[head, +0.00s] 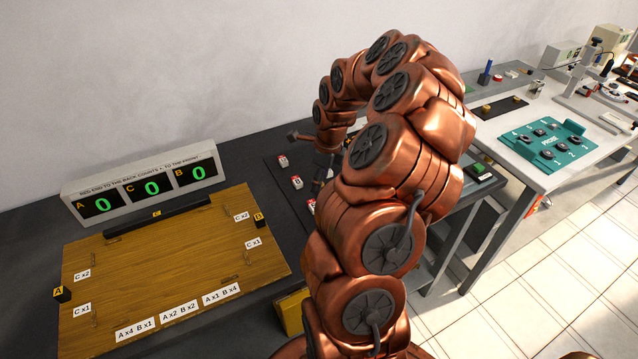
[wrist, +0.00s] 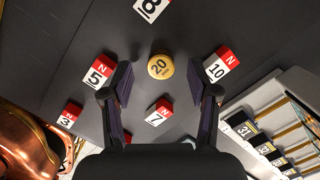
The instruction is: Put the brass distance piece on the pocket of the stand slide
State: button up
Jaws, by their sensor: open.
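My gripper (wrist: 160,84) is open and empty. The brass piece shows centred between the spread fingers, a little beyond their tips, and neither finger appears to touch it. In the head view my gripper (head: 322,172) is partly hidden behind my arm, and I cannot make out the brass piece there. I cannot identify the stand slide or its pocket for certain in either view.
Red-and-white numbered blocks surround the brass piece, including 5 (wrist: 98,72), 10 (wrist: 220,66) and 7 (wrist: 157,113). A wooden board (head: 170,265) and a counter display (head: 145,185) stand at left. A white table (head: 510,145) at right holds a teal tray (head: 575,152).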

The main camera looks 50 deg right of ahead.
jog(key=shift+w+f, duration=0.1)
jog(key=shift+f, duration=0.6)
grip_shut()
